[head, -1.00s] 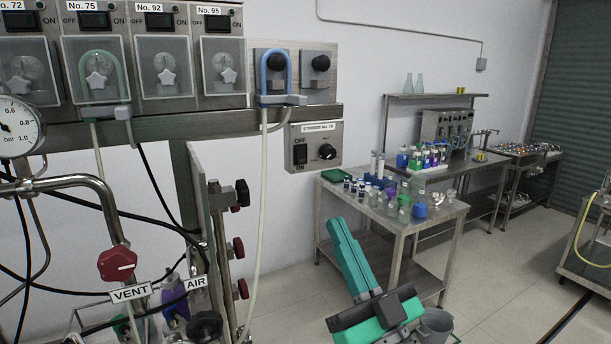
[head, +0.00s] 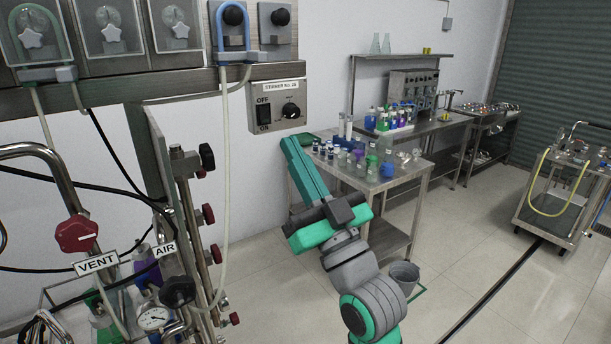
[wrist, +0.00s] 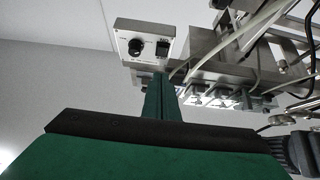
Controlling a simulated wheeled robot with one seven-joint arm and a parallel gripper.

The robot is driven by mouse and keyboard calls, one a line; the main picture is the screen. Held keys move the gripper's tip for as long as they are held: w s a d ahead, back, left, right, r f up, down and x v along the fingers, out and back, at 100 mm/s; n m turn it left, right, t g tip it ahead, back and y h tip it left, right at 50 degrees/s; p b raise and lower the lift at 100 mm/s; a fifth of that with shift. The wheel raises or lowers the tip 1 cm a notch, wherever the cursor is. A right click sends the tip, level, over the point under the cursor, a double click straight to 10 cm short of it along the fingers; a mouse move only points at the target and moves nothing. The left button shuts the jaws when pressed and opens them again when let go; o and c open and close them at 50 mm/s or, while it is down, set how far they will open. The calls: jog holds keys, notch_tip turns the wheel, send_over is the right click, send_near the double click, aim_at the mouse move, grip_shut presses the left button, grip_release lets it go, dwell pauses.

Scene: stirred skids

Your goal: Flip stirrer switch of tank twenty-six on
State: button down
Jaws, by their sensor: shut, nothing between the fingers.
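A grey stirrer box (head: 293,96) hangs below the rail at the upper middle of the head view. Its label begins with "STIRRER No."; the number is too small to read surely. The box has a black rocker switch (head: 263,115) between OFF above and ON below, with a round black knob (head: 290,111) to its right. Which way the rocker is tipped is unclear. My green gripper (head: 288,143) is shut and empty, its tip just below the box in the picture. In the wrist view, the shut fingers (wrist: 161,84) point toward the box (wrist: 143,42), and the switch (wrist: 163,48) shows.
Pipes, a red VENT valve (head: 76,233) and hoses crowd the left. A hose (head: 227,180) hangs just left of the box. A steel table (head: 381,184) with bottles stands behind my arm. A grey bucket (head: 403,277) is on the floor. Open floor lies at right.

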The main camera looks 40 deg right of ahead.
aim_at(266, 118)
jog(key=shift+w+d+r, duration=0.1)
jog(key=shift+w+r, duration=0.15)
jog(key=shift+w, duration=0.85)
jog(key=shift+w+d+r, duration=0.1)
jog(key=shift+w+r, duration=0.15)
jog(key=shift+w, duration=0.85)
jog(key=shift+w+r, duration=0.25)
jog(key=shift+w, duration=0.85)
jog(key=shift+w+f, duration=0.1)
jog(key=shift+w, duration=0.25)
jog(key=shift+s, duration=0.2)
